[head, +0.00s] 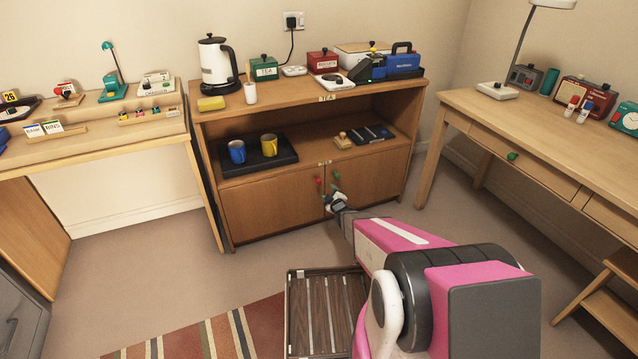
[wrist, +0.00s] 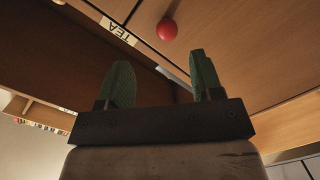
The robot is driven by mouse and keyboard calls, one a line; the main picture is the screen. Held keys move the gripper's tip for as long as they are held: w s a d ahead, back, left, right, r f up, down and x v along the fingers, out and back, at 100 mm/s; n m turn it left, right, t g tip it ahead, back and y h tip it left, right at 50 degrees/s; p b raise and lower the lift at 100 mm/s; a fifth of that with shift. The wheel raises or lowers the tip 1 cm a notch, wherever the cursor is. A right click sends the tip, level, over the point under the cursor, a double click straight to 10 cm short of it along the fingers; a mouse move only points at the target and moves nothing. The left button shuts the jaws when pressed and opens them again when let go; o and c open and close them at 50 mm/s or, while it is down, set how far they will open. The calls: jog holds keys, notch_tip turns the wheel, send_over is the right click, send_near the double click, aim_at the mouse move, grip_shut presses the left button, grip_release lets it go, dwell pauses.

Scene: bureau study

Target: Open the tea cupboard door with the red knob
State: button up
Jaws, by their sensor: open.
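The tea cupboard (head: 212,110) stands against the back wall, with two low wooden doors that look shut. The red knob (head: 319,181) is on the left door (head: 270,209), near the middle seam. A green knob (head: 336,175) is on the right door (head: 372,190). My gripper (head: 332,197) is just in front of the doors, slightly below the knobs. In the wrist view the red knob (wrist: 166,29) shows beyond the fingertips, between the lines of the two open green fingers (wrist: 160,65). Nothing is between the fingers, and they appear apart from the knob.
A slatted dark wooden crate or rack (head: 327,312) lies on the floor below my arm. A striped rug (head: 225,330) is to its left. Desks stand left (head: 95,148) and right (head: 480,108) of the cupboard. Floor in front of the left door looks clear.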

aim_at(320, 183)
jog(key=shift+n+t+y, duration=0.3)
jog(key=shift+n+y, duration=0.2)
jog(key=shift+y, duration=0.1)
jog(key=x, duration=0.7)
jog(key=f+x, duration=0.1)
jog(key=x, duration=0.3)
jog(key=shift+s+a, duration=0.15)
jog(key=shift+a, duration=0.2)
jog(key=shift+r, duration=0.1)
grip_shut()
